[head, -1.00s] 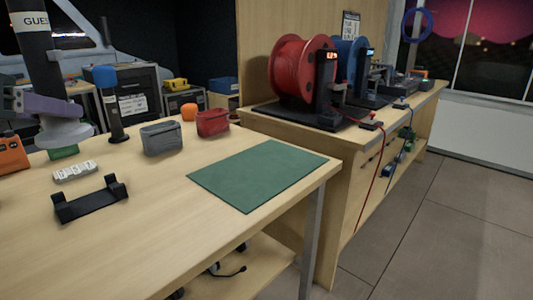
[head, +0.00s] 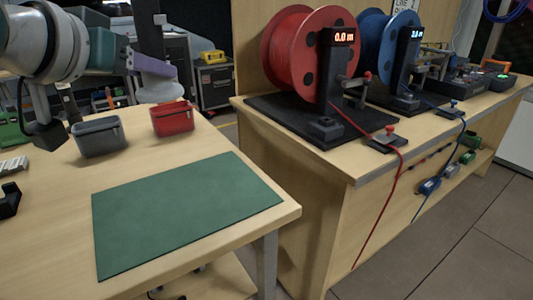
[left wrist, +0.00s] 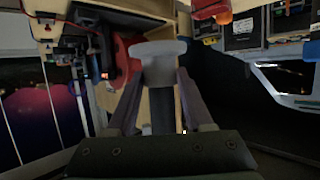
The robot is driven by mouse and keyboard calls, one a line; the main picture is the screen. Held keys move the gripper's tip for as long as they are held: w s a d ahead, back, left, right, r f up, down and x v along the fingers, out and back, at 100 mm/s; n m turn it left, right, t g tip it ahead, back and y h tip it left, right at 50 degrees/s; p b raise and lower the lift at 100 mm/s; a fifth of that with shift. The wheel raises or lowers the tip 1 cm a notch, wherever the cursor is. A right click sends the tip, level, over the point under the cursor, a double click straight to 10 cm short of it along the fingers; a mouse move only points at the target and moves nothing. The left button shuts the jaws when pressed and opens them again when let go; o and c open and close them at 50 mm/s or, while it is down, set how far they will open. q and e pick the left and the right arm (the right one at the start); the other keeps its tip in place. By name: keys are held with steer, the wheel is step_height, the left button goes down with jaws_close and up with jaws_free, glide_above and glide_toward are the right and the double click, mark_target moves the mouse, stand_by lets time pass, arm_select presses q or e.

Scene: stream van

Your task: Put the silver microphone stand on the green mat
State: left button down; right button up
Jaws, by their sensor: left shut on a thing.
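The silver microphone stand shows in the head view as a dark pole (head: 149,28) above a round silver base (head: 158,90), roughly upright. My left gripper (head: 160,68) has lavender fingers and is shut on the pole just above the base. The base appears raised, near the red bin at the table's back edge. In the left wrist view the silver base (left wrist: 163,48) and dark pole (left wrist: 163,110) sit between the fingers of the left gripper (left wrist: 161,88). The green mat (head: 185,212) lies flat and empty on the table's front right. My right gripper is not in view.
A grey bin (head: 100,138) and a red bin (head: 173,119) stand behind the mat. A white power strip (head: 13,164) and a black holder (head: 8,200) are at the left. A bench with a red reel (head: 295,45) and a blue reel (head: 372,50) stands at right.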

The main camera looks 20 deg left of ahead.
arm_select(q)
step_height(320, 180, down, 15)
steer(key=b, duration=0.5)
step_height(320, 180, down, 4)
steer(key=shift+f+b, duration=0.1)
steer(key=shift+b, duration=0.8)
steer(key=shift+f, duration=0.35)
steer(key=shift+f, duration=0.2)
steer(key=shift+c, duration=1.5)
jaws_free()
